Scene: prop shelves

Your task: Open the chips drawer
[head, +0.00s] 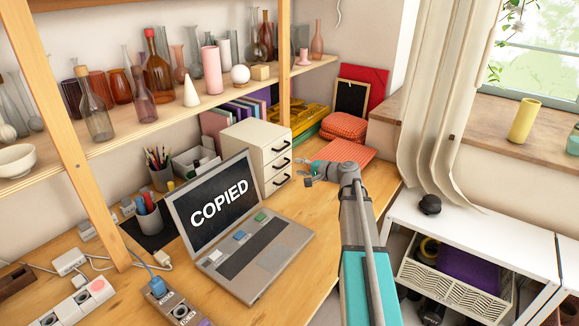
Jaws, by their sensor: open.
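A small cream drawer unit (241,139) stands on the wooden desk behind the laptop. Its front has three drawers with dark handles: a top drawer (270,154), a middle drawer (270,170) and a bottom drawer (270,186). All three look shut. I see no readable label that tells which is the chips drawer. My gripper (309,173) is open and empty, just right of the drawer fronts in the picture, around the height of the lower handles. It appears apart from the handles, though the exact gap is hard to judge.
An open laptop (240,230) reading "COPIED" stands in front of the unit. Pen cups (160,173) are to its left. Red folded cloths (345,126) lie behind my gripper. A shelf (200,100) of glassware runs above. A white cabinet (480,235) is at right.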

